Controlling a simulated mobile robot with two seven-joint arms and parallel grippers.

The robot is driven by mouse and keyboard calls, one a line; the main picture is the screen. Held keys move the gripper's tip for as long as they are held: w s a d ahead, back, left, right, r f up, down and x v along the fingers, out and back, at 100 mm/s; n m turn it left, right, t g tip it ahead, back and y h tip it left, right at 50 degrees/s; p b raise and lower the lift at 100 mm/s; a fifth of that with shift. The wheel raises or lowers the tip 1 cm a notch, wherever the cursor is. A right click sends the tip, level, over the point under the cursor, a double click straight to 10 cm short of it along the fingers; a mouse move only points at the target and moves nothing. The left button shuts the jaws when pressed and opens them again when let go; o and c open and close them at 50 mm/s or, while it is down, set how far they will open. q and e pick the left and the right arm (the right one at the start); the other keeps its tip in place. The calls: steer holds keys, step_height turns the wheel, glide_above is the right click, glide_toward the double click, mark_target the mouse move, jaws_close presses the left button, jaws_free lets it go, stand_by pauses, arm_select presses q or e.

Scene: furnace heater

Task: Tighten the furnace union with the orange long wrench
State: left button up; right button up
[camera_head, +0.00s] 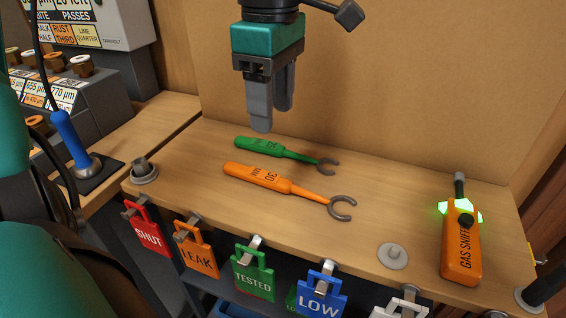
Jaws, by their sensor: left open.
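The orange long wrench (272,182) lies flat on the wooden bench top, handle to the left and open jaw to the right. A shorter green wrench (270,148) lies just behind it, turned much the same way. My left gripper (272,118) points down above the bench, near the green wrench's handle in the picture. Its two grey fingers are apart, with nothing between them. It is clear of both wrenches. I cannot make out the furnace union in this view. My right gripper is not in view.
An orange gas sniffer (461,245) with green lights is at the right of the bench (330,235). Coloured tags hang along its front edge, including a red SHUT tag (147,232) and a blue LOW tag (322,292).

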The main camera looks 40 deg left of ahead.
arm_select(q)
steer(key=b, duration=0.1)
glide_above(274, 178)
steer(key=f, duration=0.6)
steer(key=shift+s+f, duration=0.1)
steer(key=shift+s, duration=0.1)
steer(key=shift+w+f+b, duration=0.15)
steer(key=shift+f+b, duration=0.35)
steer(key=shift+f, duration=2.65)
jaws_close()
